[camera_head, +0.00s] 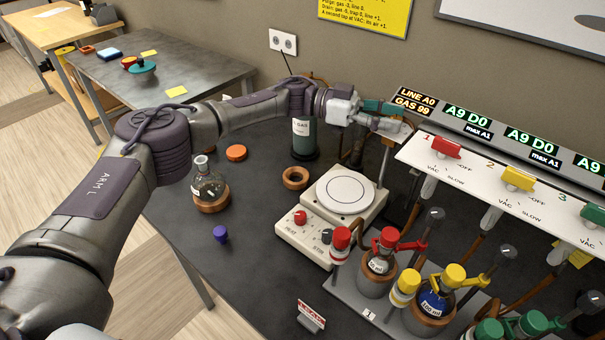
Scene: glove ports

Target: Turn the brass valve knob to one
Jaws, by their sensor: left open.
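My left gripper (396,116) reaches in from the left across the back of the dark bench, its fingers pointing right and apart, beside the left end of the white valve panel (458,172). I cannot make out a brass knob; the gripper and arm may hide it. A dark green cylinder labelled GAS (304,137) stands under the left wrist, and its top is hidden by the arm. The display (416,98) reads LINE A0 and GAS 99. My right gripper is not in view.
Red (446,147), yellow (517,179) and green (594,213) handles sit on the panel. A hotplate (345,191), a flask (209,188) and several capped bottles, including a red-topped one (380,262), stand below. The bench's front left is mostly clear.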

